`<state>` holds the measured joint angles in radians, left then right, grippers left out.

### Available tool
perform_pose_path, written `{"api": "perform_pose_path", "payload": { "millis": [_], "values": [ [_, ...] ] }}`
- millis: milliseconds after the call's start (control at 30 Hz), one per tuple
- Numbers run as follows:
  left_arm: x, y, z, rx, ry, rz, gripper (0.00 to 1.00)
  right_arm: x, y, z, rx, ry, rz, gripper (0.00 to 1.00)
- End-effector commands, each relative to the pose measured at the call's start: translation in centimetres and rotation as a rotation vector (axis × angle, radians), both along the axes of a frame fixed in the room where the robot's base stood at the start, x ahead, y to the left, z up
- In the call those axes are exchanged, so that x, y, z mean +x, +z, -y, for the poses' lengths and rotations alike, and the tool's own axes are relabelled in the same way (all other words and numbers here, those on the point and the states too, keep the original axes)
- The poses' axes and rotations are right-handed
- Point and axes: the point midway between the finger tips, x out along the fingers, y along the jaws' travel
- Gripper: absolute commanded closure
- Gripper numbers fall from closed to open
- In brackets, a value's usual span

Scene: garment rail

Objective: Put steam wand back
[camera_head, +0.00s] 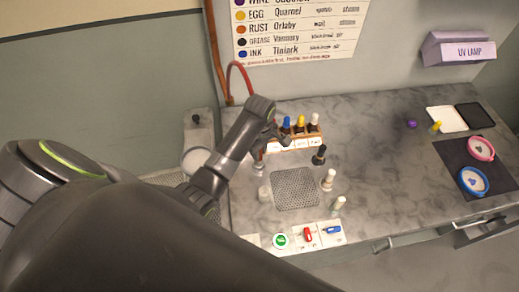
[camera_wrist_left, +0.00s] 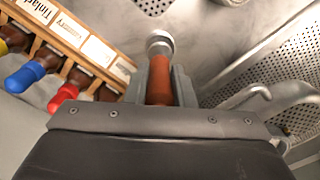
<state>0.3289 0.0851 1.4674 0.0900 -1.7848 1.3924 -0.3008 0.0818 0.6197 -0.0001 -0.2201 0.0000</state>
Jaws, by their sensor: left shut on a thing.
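My left gripper (camera_head: 264,139) is above the counter's left part, in front of the bottle rack. In the left wrist view, its fingers are shut on the steam wand (camera_wrist_left: 159,84), around the orange-brown grip. The wand's pale metal head sticks out beyond the fingertips, over the counter. In the head view, the wand's metal end (camera_head: 259,168) shows below the gripper, and a red hose (camera_head: 240,72) arcs up behind it beside a copper pipe. The wand's holder cannot be clearly made out. My right gripper is not in view.
A wooden rack (camera_head: 291,143) of colour-capped bottles stands close behind the gripper. A perforated plate (camera_head: 295,188) lies in front, with small bottles around it. In the left wrist view, a grey hooked metal part (camera_wrist_left: 268,98) is to the right. The counter's middle right is clear.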

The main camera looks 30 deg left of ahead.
Motion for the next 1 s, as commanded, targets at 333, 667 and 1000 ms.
{"api": "perform_pose_path", "payload": {
  "millis": [333, 667, 1000],
  "values": [
    [0.0, -0.2, 0.0, 0.0, 0.0, 0.0, 1.0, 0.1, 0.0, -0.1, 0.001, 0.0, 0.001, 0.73],
    [0.0, -1.1, 0.0, 0.0, 0.0, 0.0, 1.0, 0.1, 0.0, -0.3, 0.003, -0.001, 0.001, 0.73],
    [0.0, -1.2, 0.0, 0.0, 0.0, 0.001, 1.0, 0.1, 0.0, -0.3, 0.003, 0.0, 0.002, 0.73]
  ]
}}
